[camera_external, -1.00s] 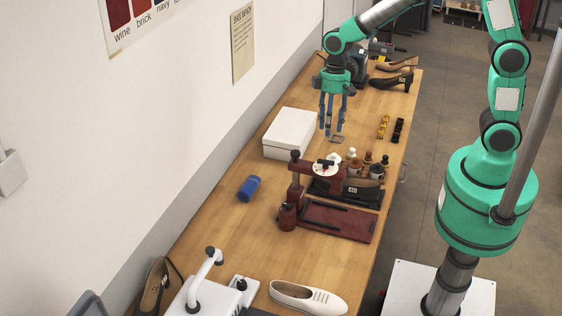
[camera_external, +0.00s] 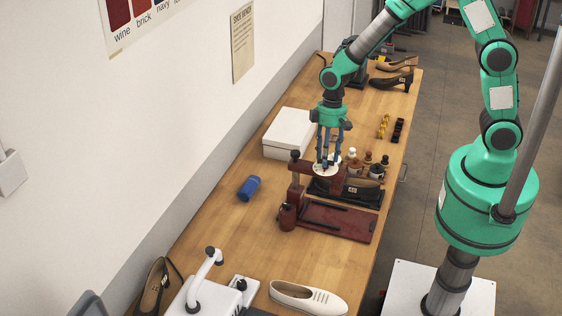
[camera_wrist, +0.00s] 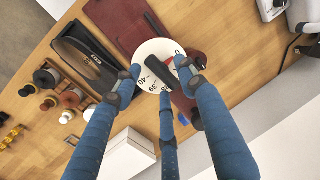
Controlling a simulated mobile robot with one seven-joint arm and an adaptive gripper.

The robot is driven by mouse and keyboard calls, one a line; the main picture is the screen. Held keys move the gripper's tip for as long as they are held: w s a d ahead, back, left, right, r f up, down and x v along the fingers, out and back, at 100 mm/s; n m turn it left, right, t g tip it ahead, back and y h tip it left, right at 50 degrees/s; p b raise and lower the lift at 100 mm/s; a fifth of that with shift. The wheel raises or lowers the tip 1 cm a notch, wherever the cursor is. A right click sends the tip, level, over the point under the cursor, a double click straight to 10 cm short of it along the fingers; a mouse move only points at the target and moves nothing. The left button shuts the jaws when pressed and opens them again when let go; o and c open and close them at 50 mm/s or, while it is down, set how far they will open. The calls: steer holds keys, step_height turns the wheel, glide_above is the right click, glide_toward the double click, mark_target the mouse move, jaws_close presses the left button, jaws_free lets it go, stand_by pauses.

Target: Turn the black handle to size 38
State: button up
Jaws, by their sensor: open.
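The white dial (camera_wrist: 150,50) tops a dark red press (camera_external: 296,190) on the bench. The black handle (camera_wrist: 156,24) is a dark bar lying across the dial. My gripper (camera_external: 329,163) has three blue fingers pointing down over the dial. In the wrist view my gripper (camera_wrist: 160,78) is open, its fingertips spread around the dial's middle. Whether any finger touches the handle cannot be told. In the external view the fingers largely hide the handle.
A white box (camera_external: 288,132) stands behind the press to the left. Small bottles (camera_external: 367,160) and a black shoe item (camera_external: 350,195) sit close on its right. A blue cylinder (camera_external: 249,188) lies to the left. Bare wood (camera_external: 235,225) lies left of the press.

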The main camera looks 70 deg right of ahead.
steer(key=shift+c, duration=0.5)
jaws_close()
